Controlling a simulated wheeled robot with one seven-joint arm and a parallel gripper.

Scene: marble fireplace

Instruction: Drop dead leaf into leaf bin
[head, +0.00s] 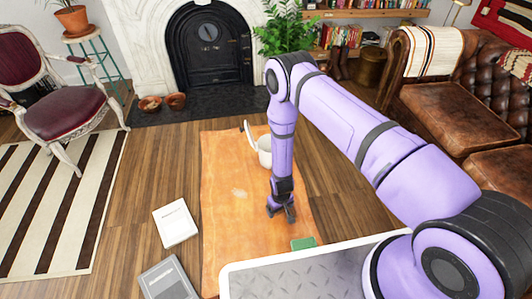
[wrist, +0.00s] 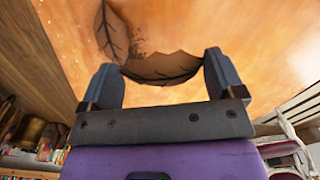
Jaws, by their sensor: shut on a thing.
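My gripper (head: 281,212) points down over the orange table (head: 225,220), low near its surface. In the wrist view its fingers (wrist: 162,80) are closed on a brown, jagged-edged dead leaf (wrist: 160,68), which spans the gap between them. A veined, leaf-like shape (wrist: 112,38) shows beyond the left finger; I cannot tell whether it is part of the same leaf. The leaf is not distinct in the head view. A white container (head: 265,158) with a raised white flap stands behind my gripper, probably the leaf bin; my arm partly hides it.
A green object (head: 303,243) lies at the table's front right. A white book (head: 175,223) and a grey book (head: 168,280) lie left of the table. A burgundy chair (head: 65,112) stands at left, a leather sofa (head: 440,115) at right. The table's left half is mostly clear.

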